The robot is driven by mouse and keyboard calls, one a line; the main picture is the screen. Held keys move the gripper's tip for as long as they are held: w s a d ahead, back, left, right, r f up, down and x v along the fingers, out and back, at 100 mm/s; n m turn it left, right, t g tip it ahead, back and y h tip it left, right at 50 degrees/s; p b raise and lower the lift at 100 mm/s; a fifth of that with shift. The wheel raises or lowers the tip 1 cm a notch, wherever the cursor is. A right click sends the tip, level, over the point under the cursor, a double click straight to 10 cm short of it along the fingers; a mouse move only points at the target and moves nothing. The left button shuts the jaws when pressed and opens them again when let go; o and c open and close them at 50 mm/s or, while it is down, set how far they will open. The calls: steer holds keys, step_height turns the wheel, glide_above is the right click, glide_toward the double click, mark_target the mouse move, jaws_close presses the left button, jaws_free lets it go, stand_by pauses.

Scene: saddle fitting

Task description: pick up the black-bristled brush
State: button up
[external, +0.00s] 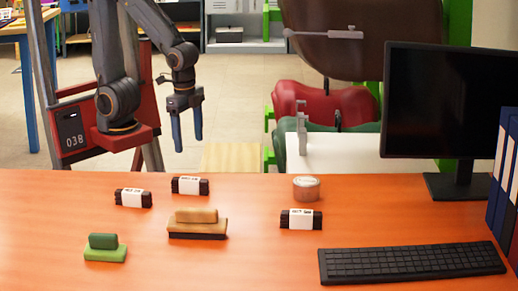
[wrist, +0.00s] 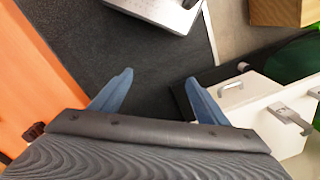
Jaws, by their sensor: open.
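The black-bristled brush (external: 198,224) lies on the orange desk (external: 240,268) in the external view, a tan wooden block with a handle on top and dark bristles underneath. A green brush (external: 105,249) stands to its left, nearer the camera. My gripper (external: 187,145) hangs open and empty beyond the desk's far edge, pointing down, well away from the brush. In the wrist view my gripper's two blue fingers (wrist: 158,82) are spread apart with dark floor between them. The tan brush does not show in the wrist view.
Dark bundles with white labels (external: 133,198) (external: 190,186) (external: 301,219) and a round tin (external: 306,188) lie around the brush. A keyboard (external: 410,262) and monitor (external: 452,105) stand at the right. The desk's front middle is clear. A white drawer unit (wrist: 270,105) is in the wrist view.

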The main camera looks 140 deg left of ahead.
steer(key=w+d+r+m+y+p, duration=0.1)
steer(key=w+r+m+p, duration=0.25)
steer(key=w, duration=0.25)
steer(key=w+d+r+m+y+p, duration=0.1)
steer(key=w+r+m+p, duration=0.1)
steer(key=w+r+m, duration=0.3)
steer(key=m+t+y+p, duration=0.2)
steer(key=m+t+p, duration=0.3)
steer(key=m+p, duration=1.2)
glide_toward(197, 222)
steer(key=f+m+b, duration=0.1)
steer(key=m+b, duration=0.1)
steer(key=a+f+m+b, duration=0.1)
steer(key=m+b, duration=0.1)
steer(key=shift+a, duration=0.2)
steer(key=shift+w+f, duration=0.1)
steer(key=shift+f, duration=0.25)
steer(key=shift+a+p+x, duration=0.1)
steer(key=shift+p+x, duration=0.3)
steer(key=shift+x, duration=1.4)
steer(key=shift+a+p+x, duration=0.15)
steer(key=shift+p+x, duration=0.2)
steer(key=shift+x, duration=1.45)
steer(key=shift+r, duration=0.15)
steer(key=c, duration=1.2)
